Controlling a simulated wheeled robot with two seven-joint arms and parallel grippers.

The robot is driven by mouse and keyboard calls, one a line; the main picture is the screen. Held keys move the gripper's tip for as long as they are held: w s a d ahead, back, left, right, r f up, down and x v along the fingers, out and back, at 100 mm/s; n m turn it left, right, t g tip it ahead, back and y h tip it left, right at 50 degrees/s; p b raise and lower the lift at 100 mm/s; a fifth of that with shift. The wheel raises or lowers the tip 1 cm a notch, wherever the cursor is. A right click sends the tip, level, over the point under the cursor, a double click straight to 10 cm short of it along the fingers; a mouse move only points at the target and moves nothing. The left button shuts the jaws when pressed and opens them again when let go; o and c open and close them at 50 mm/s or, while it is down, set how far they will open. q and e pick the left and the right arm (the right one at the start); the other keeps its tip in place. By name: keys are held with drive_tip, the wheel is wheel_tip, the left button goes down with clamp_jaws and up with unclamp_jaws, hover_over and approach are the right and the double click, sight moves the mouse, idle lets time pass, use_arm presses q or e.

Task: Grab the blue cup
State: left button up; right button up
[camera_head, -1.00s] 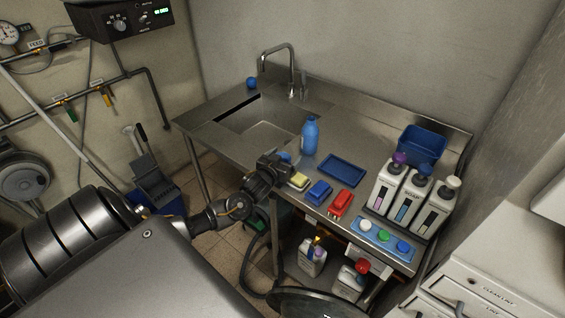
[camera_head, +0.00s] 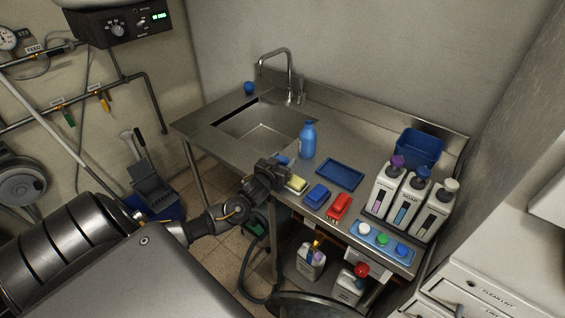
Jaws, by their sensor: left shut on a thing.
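My left gripper (camera_head: 275,170) is at the front edge of the steel sink counter, beside the yellow sponge. It is shut on a blue thing (camera_head: 283,159), most likely the blue cup, which shows only as a small patch just beyond the fingers. The gripper hides most of it, so its full shape and whether it touches the counter cannot be told. Another small, round blue object (camera_head: 249,87) stands at the back left corner by the sink; I cannot tell from here whether it is a cup. My right gripper is not in view.
A blue bottle (camera_head: 308,140) stands behind the gripper. To its right are a yellow sponge (camera_head: 296,184), a blue block (camera_head: 317,195), a red brush (camera_head: 339,207), a blue tray (camera_head: 340,175), white pump bottles (camera_head: 409,200) and a blue bin (camera_head: 418,148). The sink (camera_head: 262,126) is empty.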

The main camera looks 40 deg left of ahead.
use_arm(q)
drive_tip(key=shift+r+b, duration=0.55)
drive_tip(key=shift+r, duration=0.55)
drive_tip(key=s+d+r+b, duration=0.1)
drive_tip(key=s+d+r, duration=0.1)
drive_tip(key=s+r, duration=0.3)
drive_tip(key=s+d+r+b, duration=0.1)
drive_tip(key=s+d+r, duration=0.2)
drive_tip(key=s+r, duration=0.2)
drive_tip(key=shift+b+v, duration=0.4)
drive_tip(key=shift+v, duration=1.05)
